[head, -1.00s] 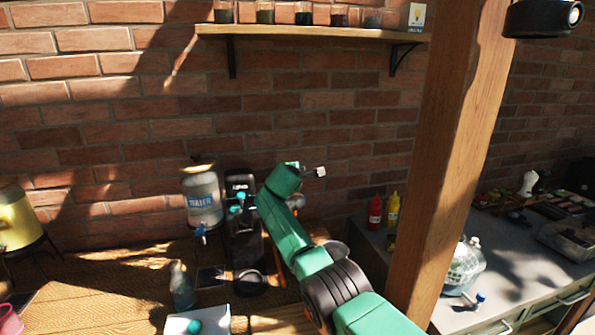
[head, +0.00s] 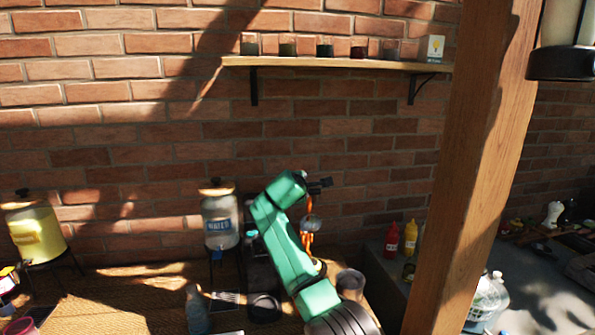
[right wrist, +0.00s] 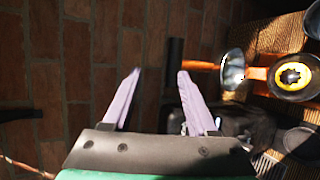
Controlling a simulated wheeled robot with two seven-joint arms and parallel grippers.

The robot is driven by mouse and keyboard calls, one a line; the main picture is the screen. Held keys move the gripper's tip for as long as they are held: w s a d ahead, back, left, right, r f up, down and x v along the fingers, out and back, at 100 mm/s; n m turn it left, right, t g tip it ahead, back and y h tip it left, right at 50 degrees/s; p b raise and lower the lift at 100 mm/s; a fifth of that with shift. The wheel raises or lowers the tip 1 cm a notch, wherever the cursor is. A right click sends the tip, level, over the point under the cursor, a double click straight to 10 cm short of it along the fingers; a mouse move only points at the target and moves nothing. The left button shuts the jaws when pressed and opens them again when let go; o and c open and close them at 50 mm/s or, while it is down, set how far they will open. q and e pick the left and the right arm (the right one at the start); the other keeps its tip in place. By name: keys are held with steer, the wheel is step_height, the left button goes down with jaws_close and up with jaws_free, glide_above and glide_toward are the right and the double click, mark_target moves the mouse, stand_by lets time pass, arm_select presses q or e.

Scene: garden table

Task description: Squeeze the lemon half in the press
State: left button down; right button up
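The press shows in the right wrist view with an orange lever (right wrist: 200,65), a metal dome (right wrist: 233,72) and an orange-rimmed cup (right wrist: 276,88). A yellow ring with a dark star-shaped middle, likely the lemon half (right wrist: 294,75), sits in the cup. A black bar (right wrist: 175,90), seemingly the lever's grip, stands at the lever's left end. My right gripper (right wrist: 159,73) is open, its fingertips left of the dome; one tip overlaps the bar. In the head view my right gripper (head: 322,185) is above the partly hidden press (head: 311,226). My left gripper is not in view.
A wooden post (head: 465,170) stands right of my arm. A water dispenser (head: 220,222), a yellow dispenser (head: 36,232) and a bottle (head: 197,310) stand left. A brownish cup (head: 350,283) is beside my forearm. Red (head: 391,240) and yellow (head: 410,238) bottles stand right. A shelf (head: 340,64) hangs above.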

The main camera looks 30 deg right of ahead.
steer(key=s+a+r, duration=0.2)
steer(key=a+r, duration=0.1)
steer(key=r, duration=0.3)
steer(key=shift+s+r, duration=0.15)
steer(key=shift+s, duration=0.1)
steer(key=shift+a, duration=0.15)
stand_by(0.3)
